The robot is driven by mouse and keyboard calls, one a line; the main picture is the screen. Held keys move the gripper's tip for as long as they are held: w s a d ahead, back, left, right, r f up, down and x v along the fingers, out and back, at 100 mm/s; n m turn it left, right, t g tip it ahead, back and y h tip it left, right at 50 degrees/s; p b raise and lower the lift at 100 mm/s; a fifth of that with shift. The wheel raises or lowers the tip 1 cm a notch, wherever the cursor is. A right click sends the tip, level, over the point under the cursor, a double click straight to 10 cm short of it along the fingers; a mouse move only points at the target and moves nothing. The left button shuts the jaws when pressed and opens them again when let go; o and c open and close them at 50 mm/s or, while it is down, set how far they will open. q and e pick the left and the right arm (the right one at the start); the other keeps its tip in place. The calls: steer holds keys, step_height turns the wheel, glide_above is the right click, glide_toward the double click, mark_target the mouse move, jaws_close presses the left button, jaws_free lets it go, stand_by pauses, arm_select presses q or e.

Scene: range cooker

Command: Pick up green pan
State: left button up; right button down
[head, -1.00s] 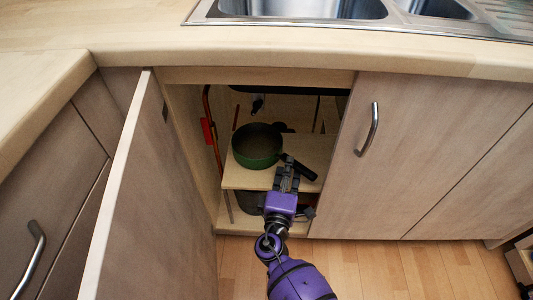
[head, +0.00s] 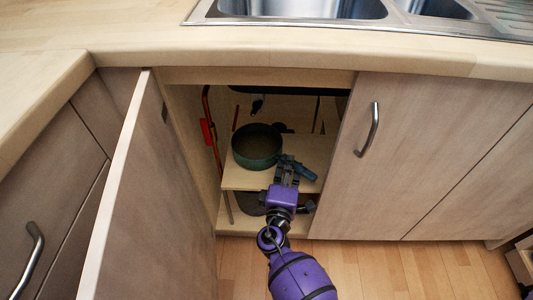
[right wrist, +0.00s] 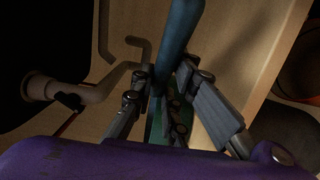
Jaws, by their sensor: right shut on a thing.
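The green pan (head: 257,150) sits on the shelf inside the open cupboard in the head view, and now looks dark teal. Its handle (head: 307,173) points to the right and toward me. My right gripper (head: 289,165) reaches in from below and is shut on the handle, just right of the pan's body. In the right wrist view the teal handle (right wrist: 180,35) runs between the fingers of the right gripper (right wrist: 168,78). I cannot tell whether the pan is clear of the shelf. My left gripper is not in view.
The open cupboard door (head: 122,200) stands to the left, and a closed door (head: 400,150) is on the right. The shelf (head: 238,180) has dark cookware (head: 250,204) below it. The worktop (head: 290,52) overhangs the opening. A pipe with a red part (head: 208,131) runs inside at the left.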

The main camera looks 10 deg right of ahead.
steer(key=shift+w+r, duration=0.1)
steer(key=shift+r, duration=0.05)
step_height(320, 180, up, 7)
steer(key=p, duration=0.3)
steer(key=v, duration=1.8)
